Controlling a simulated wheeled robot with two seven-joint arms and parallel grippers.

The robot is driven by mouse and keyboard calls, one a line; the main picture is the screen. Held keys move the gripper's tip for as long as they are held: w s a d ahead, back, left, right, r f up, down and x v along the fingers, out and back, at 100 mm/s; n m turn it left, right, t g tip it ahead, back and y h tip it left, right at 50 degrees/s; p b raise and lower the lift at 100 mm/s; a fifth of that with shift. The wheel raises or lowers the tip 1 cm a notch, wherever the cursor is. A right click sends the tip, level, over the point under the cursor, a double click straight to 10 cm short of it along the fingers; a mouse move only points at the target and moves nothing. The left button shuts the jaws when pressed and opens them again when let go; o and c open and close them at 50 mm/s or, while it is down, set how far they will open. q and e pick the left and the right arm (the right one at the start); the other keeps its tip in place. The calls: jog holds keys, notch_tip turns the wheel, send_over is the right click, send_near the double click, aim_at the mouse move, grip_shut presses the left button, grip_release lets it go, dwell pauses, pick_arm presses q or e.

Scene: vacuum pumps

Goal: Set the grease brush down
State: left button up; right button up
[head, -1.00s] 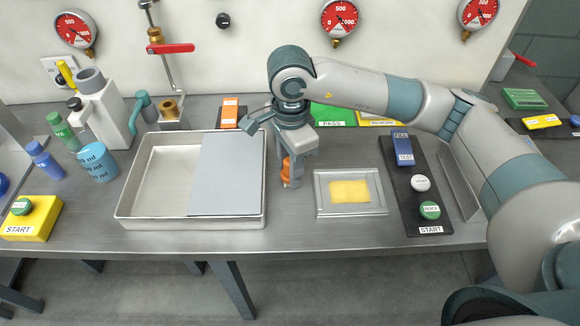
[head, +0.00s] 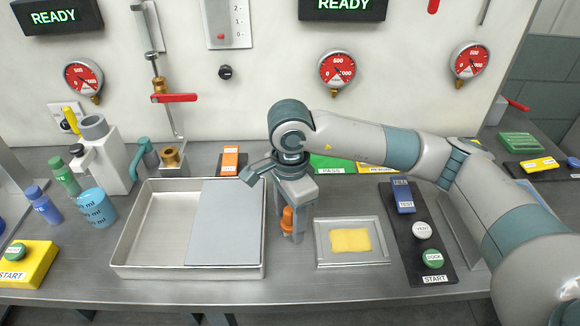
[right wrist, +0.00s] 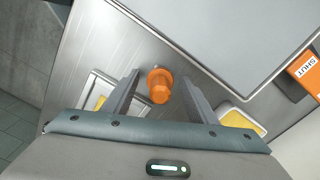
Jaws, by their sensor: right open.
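The grease brush shows as an orange handle (head: 287,219) standing on the bench between the grey tray and the small framed yellow pad. In the right wrist view the orange handle (right wrist: 159,86) is seen end-on between the fingers, with a gap on either side. My right gripper (head: 290,228) points down with its fingers around the brush; it is open and the fingers do not grip it. The fingers also show in the right wrist view (right wrist: 160,82). The brush's lower end is hidden. My left gripper is not in view.
A metal tray (head: 150,270) with a grey plate (head: 226,222) lies left of the gripper. A framed yellow pad (head: 350,240) lies right, then a black button panel (head: 421,240). An orange label block (head: 230,160) and green PASS area (head: 332,163) lie behind.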

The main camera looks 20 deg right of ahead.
notch_tip(320, 180, up, 12)
jog(key=shift+f+b, duration=0.1)
jog(key=shift+b, duration=1.15)
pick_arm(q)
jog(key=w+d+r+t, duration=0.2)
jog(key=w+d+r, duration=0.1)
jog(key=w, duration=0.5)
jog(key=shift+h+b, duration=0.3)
pick_arm(e)
jog(key=shift+r, duration=2.8)
grip_shut()
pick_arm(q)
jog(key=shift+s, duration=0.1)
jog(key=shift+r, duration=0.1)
